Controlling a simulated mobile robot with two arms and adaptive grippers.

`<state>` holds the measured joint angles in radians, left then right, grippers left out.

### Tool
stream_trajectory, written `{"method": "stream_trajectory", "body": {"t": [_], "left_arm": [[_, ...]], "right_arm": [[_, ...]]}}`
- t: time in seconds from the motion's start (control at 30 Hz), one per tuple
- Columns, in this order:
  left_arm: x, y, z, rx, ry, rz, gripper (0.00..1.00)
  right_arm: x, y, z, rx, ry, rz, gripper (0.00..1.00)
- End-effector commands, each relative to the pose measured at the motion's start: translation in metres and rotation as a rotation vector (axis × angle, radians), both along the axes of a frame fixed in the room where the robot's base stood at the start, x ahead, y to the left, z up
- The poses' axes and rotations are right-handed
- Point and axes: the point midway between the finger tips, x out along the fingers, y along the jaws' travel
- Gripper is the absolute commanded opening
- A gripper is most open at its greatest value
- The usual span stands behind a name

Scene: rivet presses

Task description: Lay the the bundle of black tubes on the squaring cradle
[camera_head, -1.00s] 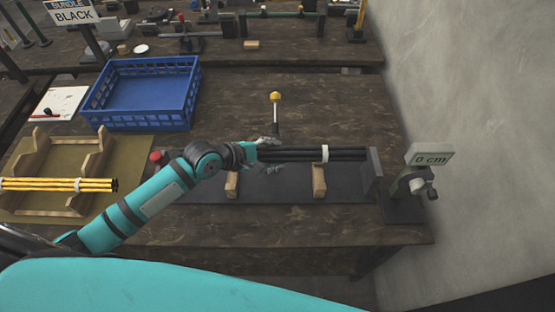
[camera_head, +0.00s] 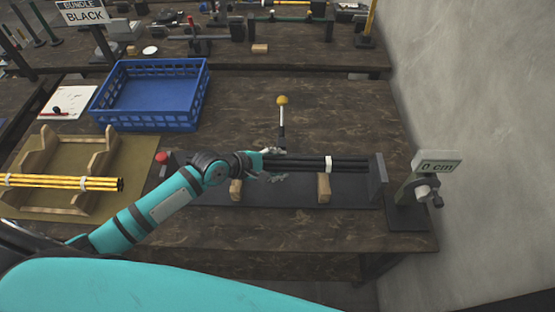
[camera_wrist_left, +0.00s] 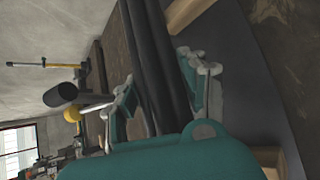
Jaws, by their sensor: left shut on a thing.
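The bundle of black tubes (camera_head: 310,162), tied with a white band, lies lengthwise over the squaring cradle (camera_head: 283,190), a dark base with two wooden blocks and an upright end plate. My left gripper (camera_head: 274,164) is shut on the bundle near its left part. In the left wrist view the tubes (camera_wrist_left: 155,60) run between the fingers (camera_wrist_left: 160,95). The bundle's right end is close to the end plate (camera_head: 377,180); I cannot tell if they touch. Whether the tubes rest on the wooden blocks (camera_head: 324,187) is unclear. My right gripper is not in view.
A yellow-knobbed lever (camera_head: 282,101) stands behind the cradle. A "0 cm" display (camera_head: 437,163) is at its right. A blue crate (camera_head: 152,98) stands back left. Yellow tubes (camera_head: 60,181) lie on a wooden rack at the left. A concrete wall bounds the right.

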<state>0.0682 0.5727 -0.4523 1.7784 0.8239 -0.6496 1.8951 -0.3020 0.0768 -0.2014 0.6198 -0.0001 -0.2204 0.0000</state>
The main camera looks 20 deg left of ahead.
Motion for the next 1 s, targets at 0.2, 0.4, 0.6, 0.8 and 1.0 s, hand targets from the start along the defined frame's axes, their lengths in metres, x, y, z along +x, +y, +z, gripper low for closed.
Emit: {"method": "stream_trajectory", "body": {"t": [0.2,0.4,0.6,0.8,1.0], "left_arm": [[0.002,-0.001,-0.015,-0.005,-0.007,0.001,0.0],[0.002,-0.001,-0.023,-0.005,-0.007,0.001,0.0],[0.002,-0.001,-0.025,-0.004,-0.007,0.0,0.0],[0.002,-0.001,-0.025,-0.004,-0.007,0.0,0.0],[0.002,-0.001,-0.025,-0.004,-0.007,0.0,0.0]], "right_arm": [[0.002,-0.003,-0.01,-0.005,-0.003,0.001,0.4],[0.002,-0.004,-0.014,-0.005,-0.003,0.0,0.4],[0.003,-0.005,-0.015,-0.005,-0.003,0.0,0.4],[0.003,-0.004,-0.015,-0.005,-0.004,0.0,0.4],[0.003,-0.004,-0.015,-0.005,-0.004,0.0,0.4]]}}
